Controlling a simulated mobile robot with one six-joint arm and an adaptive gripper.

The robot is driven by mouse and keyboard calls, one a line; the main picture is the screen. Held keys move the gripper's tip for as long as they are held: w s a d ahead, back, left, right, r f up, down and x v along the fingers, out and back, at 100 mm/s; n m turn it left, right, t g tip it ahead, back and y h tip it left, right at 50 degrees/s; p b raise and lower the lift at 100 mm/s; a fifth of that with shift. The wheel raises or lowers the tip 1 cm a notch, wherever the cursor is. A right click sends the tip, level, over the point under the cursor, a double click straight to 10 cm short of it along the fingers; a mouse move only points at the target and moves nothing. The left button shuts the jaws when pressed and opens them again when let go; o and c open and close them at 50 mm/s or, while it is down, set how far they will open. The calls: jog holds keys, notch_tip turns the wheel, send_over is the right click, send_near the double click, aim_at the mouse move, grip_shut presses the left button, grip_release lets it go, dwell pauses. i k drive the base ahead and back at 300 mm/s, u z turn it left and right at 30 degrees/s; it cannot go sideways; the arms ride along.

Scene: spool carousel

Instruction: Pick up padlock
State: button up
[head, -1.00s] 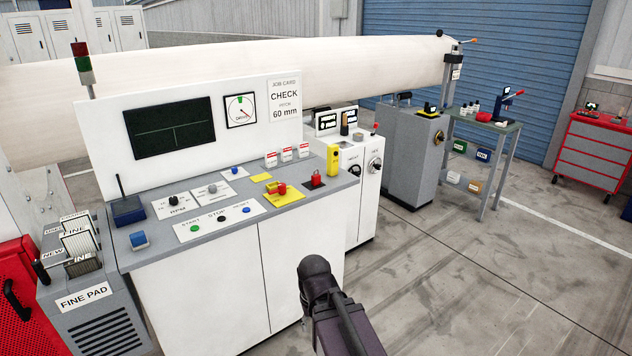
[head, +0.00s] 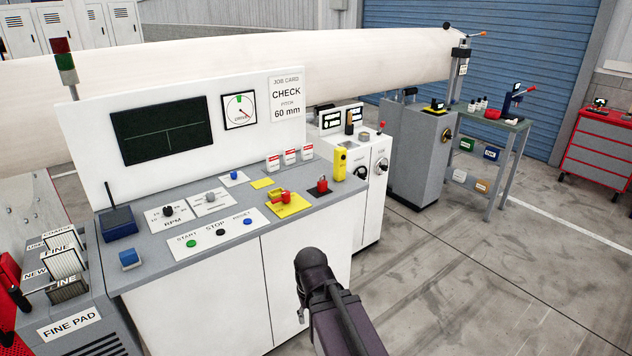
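A small red padlock (head: 322,186) with a metal shackle sits on a dark patch near the right end of the console's grey top. It stands between a yellow plate with a red and yellow switch and an upright yellow device. A dark part of my arm rises from the bottom middle of the head view, in front of the console and well short of the padlock. I cannot make out any gripper fingers, and nothing hides the padlock.
The white console (head: 210,285) carries buttons, knobs and a screen panel. The yellow plate with its switch (head: 284,197) lies just left of the padlock, and the yellow device (head: 340,165) stands just right. Open floor (head: 455,290) lies to the right.

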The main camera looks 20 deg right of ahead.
aim_at(322, 184)
jog(key=i, duration=1.25)
